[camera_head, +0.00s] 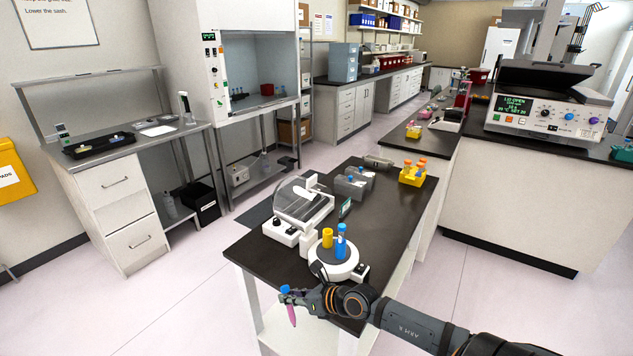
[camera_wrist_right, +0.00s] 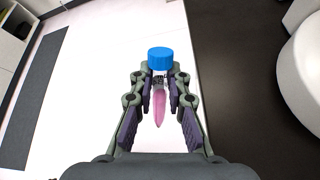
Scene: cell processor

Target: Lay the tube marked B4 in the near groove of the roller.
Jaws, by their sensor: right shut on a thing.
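My right gripper (camera_head: 293,299) is shut on a tube (camera_head: 292,315) with a blue cap and pink contents. It holds the tube roughly upright, cap up, beside the near left edge of the dark bench (camera_head: 262,246), over the floor. The tube (camera_wrist_right: 159,108) also shows between the fingers of the right gripper (camera_wrist_right: 160,80) in the right wrist view. No B4 mark is readable on it. A white device with a clear curved cover (camera_head: 303,202) stands on the bench; I cannot tell whether it is the roller, and no groove is distinct. My left gripper is out of view.
A white round device (camera_head: 335,266) with a yellow-capped and a blue tube on it stands close to my right gripper. Grey blocks (camera_head: 352,186) and a yellow rack (camera_head: 411,178) of orange-capped tubes stand farther back. The bench's right front part is bare.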

